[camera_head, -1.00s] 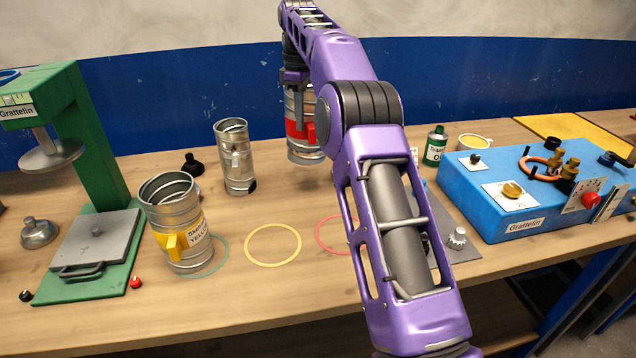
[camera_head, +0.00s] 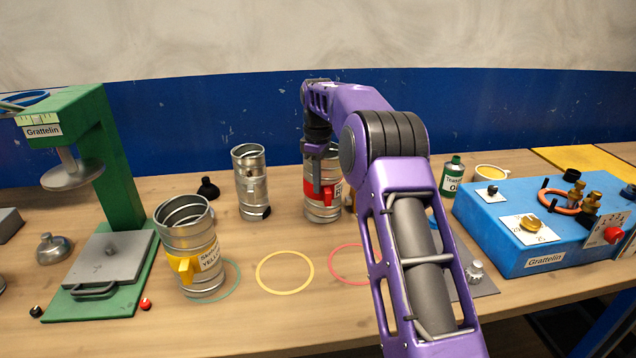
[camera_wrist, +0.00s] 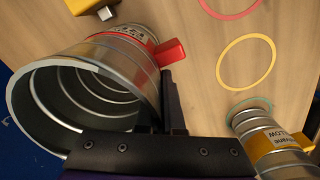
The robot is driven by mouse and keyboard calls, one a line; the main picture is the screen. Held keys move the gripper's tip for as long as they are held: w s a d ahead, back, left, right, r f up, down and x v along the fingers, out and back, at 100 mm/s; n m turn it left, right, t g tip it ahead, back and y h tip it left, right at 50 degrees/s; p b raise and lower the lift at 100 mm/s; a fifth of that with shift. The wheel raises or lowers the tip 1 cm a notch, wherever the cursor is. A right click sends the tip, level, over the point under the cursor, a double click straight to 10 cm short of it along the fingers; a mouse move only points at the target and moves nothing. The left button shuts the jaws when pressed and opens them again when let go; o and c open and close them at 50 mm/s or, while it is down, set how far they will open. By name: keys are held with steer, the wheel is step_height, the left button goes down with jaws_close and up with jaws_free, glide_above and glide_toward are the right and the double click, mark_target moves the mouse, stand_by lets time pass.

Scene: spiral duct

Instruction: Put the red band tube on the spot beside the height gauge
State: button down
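The red band tube (camera_head: 323,205) is a ribbed metal cylinder with a red band and red tab, upright behind the coloured rings. My gripper (camera_head: 319,170) is at its upper part, shut on its wall. In the wrist view the tube's open mouth (camera_wrist: 40,105) fills the left, and a dark finger (camera_wrist: 172,100) stands against its side near the red tab. I cannot tell whether its base touches the table. No part is clearly labelled as the height gauge; a green stand (camera_head: 120,165) with a scale strip and a round foot is at left.
A yellow band tube (camera_head: 190,250) stands partly over a teal ring (camera_head: 236,283). A yellow ring (camera_head: 285,252) and a red ring (camera_head: 335,275) lie empty. A plain tube (camera_head: 250,185) is left of the red one. A blue box (camera_head: 500,230) is at right; my arm hides the table before it.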

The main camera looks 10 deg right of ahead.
steer(key=shift+f, duration=0.1)
steer(key=c, duration=1.1)
jaws_free()
steer(key=shift+o, duration=0.2)
step_height(320, 180, up, 12)
steer(key=shift+r, duration=0.2)
